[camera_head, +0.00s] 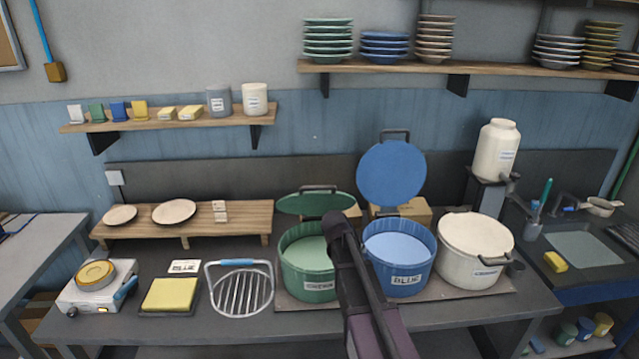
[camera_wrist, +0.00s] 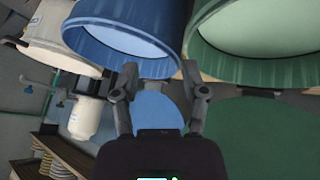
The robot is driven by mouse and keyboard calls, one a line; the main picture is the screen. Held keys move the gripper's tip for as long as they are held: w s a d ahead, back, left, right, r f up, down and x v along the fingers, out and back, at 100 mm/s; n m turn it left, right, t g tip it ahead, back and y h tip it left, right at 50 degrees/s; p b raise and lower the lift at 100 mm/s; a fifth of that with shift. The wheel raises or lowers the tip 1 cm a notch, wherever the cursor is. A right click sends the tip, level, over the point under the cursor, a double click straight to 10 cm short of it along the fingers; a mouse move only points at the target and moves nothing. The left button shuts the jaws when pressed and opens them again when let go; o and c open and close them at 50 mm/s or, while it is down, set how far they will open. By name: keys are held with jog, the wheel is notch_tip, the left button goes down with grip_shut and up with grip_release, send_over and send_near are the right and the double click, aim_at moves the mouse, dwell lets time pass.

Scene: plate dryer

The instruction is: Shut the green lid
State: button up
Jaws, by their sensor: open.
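The green lid (camera_head: 305,206) is raised over the back of the green pot (camera_head: 307,283), tilted, with its dark handle (camera_head: 318,188) on top. The pot's mouth is uncovered and pale inside. In the wrist view, which is upside down, the green lid (camera_wrist: 262,135) fills the lower right and the green pot (camera_wrist: 250,60) the upper right. My gripper (camera_head: 337,222) shows over the right side of the green pot and lid. In the wrist view my gripper (camera_wrist: 158,75) is open with nothing between its fingers. Whether a finger touches the lid cannot be told.
The blue pot (camera_head: 398,275) stands right of the green one, its blue lid (camera_head: 391,173) upright behind it. A white pot (camera_head: 465,270) with its lid on stands further right. A wire rack (camera_head: 241,291) is left of the green pot. A plate shelf (camera_head: 400,67) hangs above.

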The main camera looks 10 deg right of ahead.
jog(key=m+y+p, duration=0.1)
jog(key=y, duration=0.1)
jog(key=m+t+y+p, duration=0.3)
jog(key=m+y+p, duration=0.45)
jog(key=y, duration=0.95)
send_near(327, 188)
jog(key=d+n+p, duration=0.1)
jog(key=n, duration=0.1)
jog(key=shift+s+d+r, duration=0.1)
jog(key=shift+d+r, duration=0.1)
jog(key=shift+a, duration=0.1)
jog(key=b+x, duration=0.3)
jog(key=x, duration=1)
jog(key=shift+a+f, duration=0.1)
jog(key=shift+a, duration=0.25)
grip_shut()
